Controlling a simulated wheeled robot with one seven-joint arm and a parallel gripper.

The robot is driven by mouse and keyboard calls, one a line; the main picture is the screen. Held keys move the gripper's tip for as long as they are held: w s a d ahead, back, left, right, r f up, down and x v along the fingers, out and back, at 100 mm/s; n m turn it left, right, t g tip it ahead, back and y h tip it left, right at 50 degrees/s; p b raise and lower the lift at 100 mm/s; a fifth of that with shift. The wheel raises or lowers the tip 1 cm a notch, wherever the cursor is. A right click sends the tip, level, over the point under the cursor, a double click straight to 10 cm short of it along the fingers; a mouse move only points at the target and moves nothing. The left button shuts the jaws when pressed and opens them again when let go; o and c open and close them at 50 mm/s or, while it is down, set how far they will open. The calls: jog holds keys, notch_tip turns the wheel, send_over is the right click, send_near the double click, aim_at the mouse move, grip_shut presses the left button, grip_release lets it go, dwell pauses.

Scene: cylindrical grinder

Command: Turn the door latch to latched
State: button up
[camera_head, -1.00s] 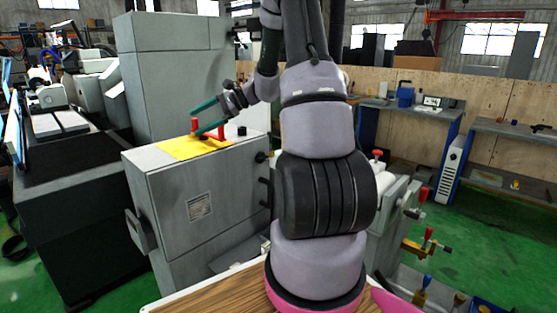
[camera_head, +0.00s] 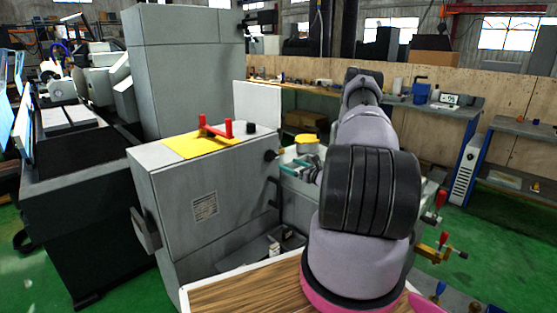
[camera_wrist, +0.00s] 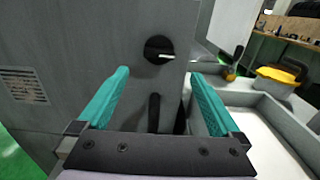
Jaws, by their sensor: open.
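A round black knob, which looks like the door latch (camera_wrist: 159,49), sits on the grey cabinet face in the wrist view. Its pale bar points right, nearly level. The latch also shows at the cabinet's right edge in the head view (camera_head: 270,155). My gripper (camera_wrist: 158,88) is open and empty, with teal fingers spread below and to either side of the latch in the picture. They do not hold it. In the head view my gripper (camera_head: 298,168) is right of the cabinet, partly hidden by my arm. A black bar handle (camera_wrist: 154,112) shows between the fingers.
The grey cabinet (camera_head: 215,225) carries a yellow plate (camera_head: 190,147) with a red handle (camera_head: 216,130) on top. A pale tray (camera_wrist: 262,125) and a yellow-topped container (camera_wrist: 278,75) lie right of my gripper. Workbenches stand behind.

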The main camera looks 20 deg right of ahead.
aim_at(275, 158)
jog(key=x, duration=0.9)
jog(key=shift+w+a, duration=0.15)
jog(key=shift+w, duration=0.1)
jog(key=c, duration=1.3)
jog(key=shift+c, duration=0.2)
